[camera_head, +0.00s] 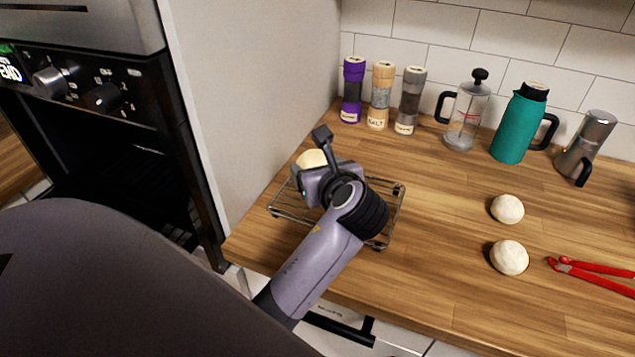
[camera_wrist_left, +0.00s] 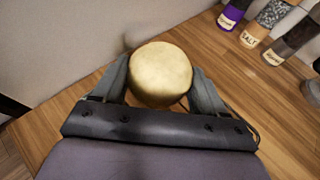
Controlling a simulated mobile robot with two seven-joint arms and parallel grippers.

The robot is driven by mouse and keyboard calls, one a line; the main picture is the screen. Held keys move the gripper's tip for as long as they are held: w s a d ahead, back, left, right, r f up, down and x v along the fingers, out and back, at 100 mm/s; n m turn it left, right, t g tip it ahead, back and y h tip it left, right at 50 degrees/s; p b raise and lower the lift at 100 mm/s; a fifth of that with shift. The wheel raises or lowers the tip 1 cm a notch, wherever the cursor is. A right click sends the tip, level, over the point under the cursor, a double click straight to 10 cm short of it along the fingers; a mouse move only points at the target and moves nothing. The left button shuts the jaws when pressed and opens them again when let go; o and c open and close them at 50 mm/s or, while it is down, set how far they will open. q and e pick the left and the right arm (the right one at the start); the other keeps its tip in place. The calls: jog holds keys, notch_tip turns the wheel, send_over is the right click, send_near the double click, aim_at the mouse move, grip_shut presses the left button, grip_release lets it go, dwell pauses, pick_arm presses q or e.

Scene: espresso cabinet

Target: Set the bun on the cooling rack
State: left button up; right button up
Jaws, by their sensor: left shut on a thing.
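A pale round bun (camera_wrist_left: 161,74) sits between the two fingers of my left gripper (camera_wrist_left: 160,85), which is shut on it. In the head view the bun (camera_head: 311,159) shows partly behind the gripper (camera_head: 318,165). The wire cooling rack (camera_head: 397,205) lies on the counter below my left gripper and wrist, which hide much of it. The bun appears over the rack's far left part; I cannot tell whether it touches the rack. My right gripper is not in view.
Two more pale buns (camera_head: 507,209) (camera_head: 509,257) lie on the wooden counter (camera_head: 440,290) beside red tongs (camera_head: 597,273). Shakers (camera_head: 380,95), a French press (camera_head: 466,112), a teal jug (camera_head: 519,125) and a moka pot (camera_head: 587,146) stand along the wall. A tall cabinet side (camera_head: 250,90) borders the left.

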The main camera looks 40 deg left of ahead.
pick_arm(q)
jog(key=shift+f, duration=1.8)
jog(key=shift+f, duration=0.1)
jog(key=o, duration=1.1)
jog(key=shift+c, duration=0.2)
